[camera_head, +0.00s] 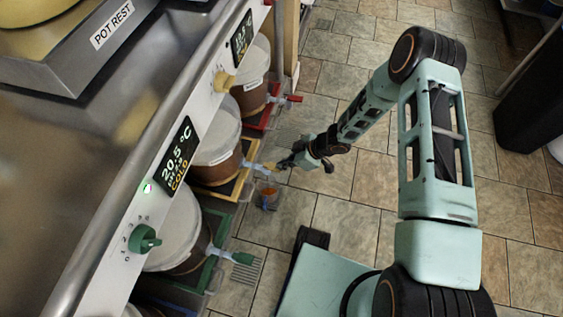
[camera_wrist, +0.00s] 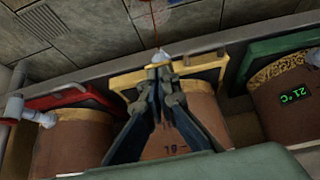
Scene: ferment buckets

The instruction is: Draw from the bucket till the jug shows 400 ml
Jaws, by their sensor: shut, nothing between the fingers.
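The middle bucket (camera_head: 217,135) stands in a yellow-edged tray, with a yellow-handled tap at its front. My gripper (camera_head: 284,164) is at this tap, its fingers closed together with nothing between them. In the wrist view my fingertips (camera_wrist: 160,60) meet in front of the yellow tray edge, by the tap; whether they touch the handle I cannot tell. The clear jug (camera_head: 268,197) is below the tap, with orange-brown liquid in it; its marks are too small to read. A thin reddish line shows beyond my fingertips in the wrist view; I cannot tell whether it is flowing liquid.
A bucket with a red tap (camera_head: 292,99) stands farther back, and one with a green tap (camera_head: 243,258) nearer. A steel counter (camera_head: 90,130) with knobs and a 20.5 °C display (camera_head: 176,157) overhangs them. Tiled floor (camera_head: 335,215) lies open to the right.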

